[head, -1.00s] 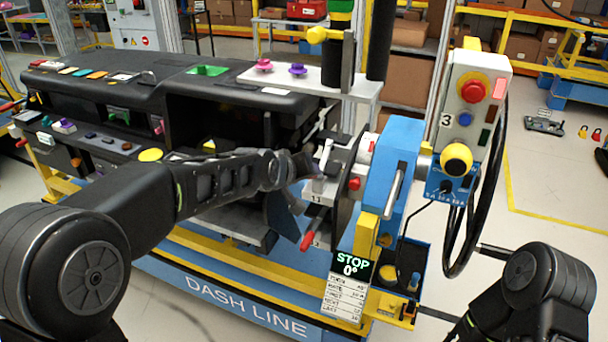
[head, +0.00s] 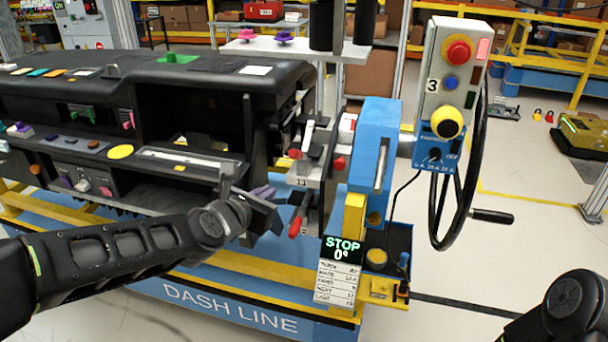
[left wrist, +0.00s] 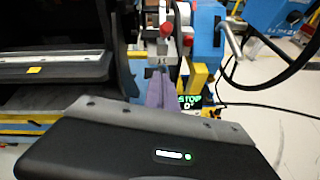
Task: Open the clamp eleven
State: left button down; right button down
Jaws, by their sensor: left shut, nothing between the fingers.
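The clamp with the label 11 (head: 302,181) is on the left side of the blue upright, at the right end of the black dashboard. Red-tipped levers are around it: one upper left (head: 295,153), one at its right (head: 339,162) and one hanging below (head: 294,227). I cannot tell which belongs to clamp eleven or whether it is open. My left gripper (head: 264,193) is shut and empty, just left of and below the label, apparently apart from the clamp. In the left wrist view its purple fingers (left wrist: 160,90) point toward the red knobs (left wrist: 166,30). My right gripper is out of view.
The black dashboard (head: 190,80) fills the left. The blue upright (head: 375,145), control box (head: 450,80) and black handwheel (head: 476,180) stand at the right. A STOP 0° display (head: 343,250) hangs below the clamp. Open floor lies at the right.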

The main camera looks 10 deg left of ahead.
aim_at(297, 155)
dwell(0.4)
pick_arm(q)
jog(key=w+d+p, duration=0.1)
jog(key=w+d, duration=0.1)
jog(key=w, duration=0.9)
jog(key=shift+w+f, duration=0.25)
